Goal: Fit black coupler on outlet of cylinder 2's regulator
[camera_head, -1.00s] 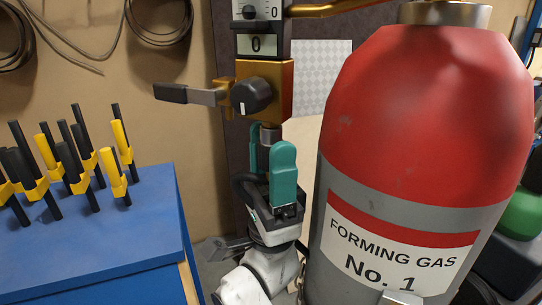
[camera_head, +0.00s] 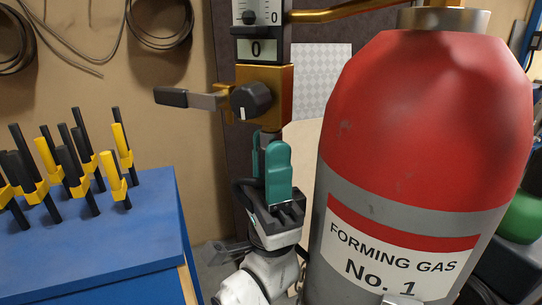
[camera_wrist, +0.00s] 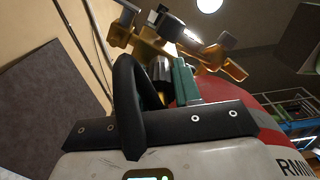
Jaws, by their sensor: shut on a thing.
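The brass regulator (camera_head: 282,90) has a black knob and a grey lever at its left. Its short outlet stub (camera_head: 270,134) points down. My gripper (camera_head: 268,158), with green fingers, is directly below the outlet, its tips close to the stub. It is shut on the black coupler, which is mostly hidden between the fingers; I cannot tell whether it touches the outlet. A black hose (camera_wrist: 127,95) loops up beside the fingers in the wrist view. The regulator's brass parts (camera_wrist: 160,45) show above them. The only cylinder label I can read says No. 1.
The red and grey cylinder (camera_head: 425,120) marked Forming Gas No. 1 stands close at the right. A brass pipe (camera_head: 340,10) runs toward its top. A blue bench (camera_head: 100,240) with several black and yellow clamps (camera_head: 70,165) is at the left. Coiled hoses (camera_head: 160,20) hang on the wall.

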